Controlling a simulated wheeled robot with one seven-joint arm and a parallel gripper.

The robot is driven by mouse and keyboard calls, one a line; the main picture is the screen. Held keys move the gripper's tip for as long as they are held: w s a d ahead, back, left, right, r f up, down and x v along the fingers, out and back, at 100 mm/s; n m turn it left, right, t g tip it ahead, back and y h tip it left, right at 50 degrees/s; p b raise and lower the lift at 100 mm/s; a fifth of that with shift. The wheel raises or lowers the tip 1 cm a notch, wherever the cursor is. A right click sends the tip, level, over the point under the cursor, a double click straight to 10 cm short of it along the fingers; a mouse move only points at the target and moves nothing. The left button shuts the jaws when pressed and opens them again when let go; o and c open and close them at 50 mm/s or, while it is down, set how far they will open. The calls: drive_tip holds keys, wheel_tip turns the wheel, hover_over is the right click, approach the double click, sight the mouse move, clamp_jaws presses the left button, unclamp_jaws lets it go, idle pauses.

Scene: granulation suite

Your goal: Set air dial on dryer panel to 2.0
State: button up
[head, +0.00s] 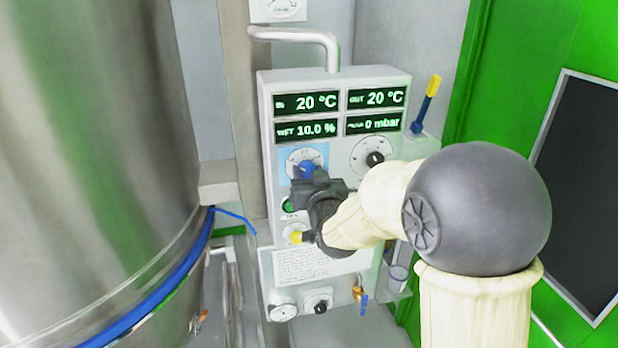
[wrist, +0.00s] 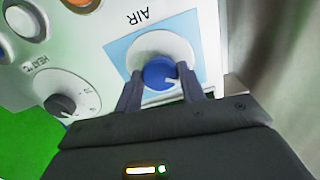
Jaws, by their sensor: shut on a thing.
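The dryer panel (head: 265,130) is a light grey box with green-lit displays reading 20 °C, 20 °C, 10.0 % and 0 mbar. The air dial is a blue knob (wrist: 159,73) on a white scale disc with a light blue backing, labelled AIR in the wrist view. It also shows in the head view (head: 306,168). My gripper (wrist: 163,92) is shut on the blue knob, one finger on each side. A white pointer mark shows on the knob. The scale numbers are too small or hidden to read, so the setting cannot be told.
The heat dial (wrist: 62,105) with its black knob is beside the air dial. A large steel vessel (head: 90,150) stands on the left. A blue and yellow tool (head: 426,105) stands at the panel's right.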

drive_tip(key=m+b, duration=0.1)
drive_tip(key=b, duration=0.1)
drive_tip(key=m+b, duration=0.2)
drive_tip(key=b, duration=0.1)
drive_tip(key=shift+f+m, duration=0.25)
drive_tip(key=shift+m, duration=0.05)
drive_tip(key=m+b, duration=0.2)
drive_tip(key=b, duration=0.1)
drive_tip(key=shift+m, duration=0.3)
drive_tip(key=m+b, duration=0.4)
drive_tip(key=b, duration=0.1)
drive_tip(key=shift+r+m, duration=0.2)
drive_tip(key=shift+m, duration=0.2)
drive_tip(key=o, duration=1)
drive_tip(key=shift+c, duration=0.2)
drive_tip(key=shift+s, duration=0.1)
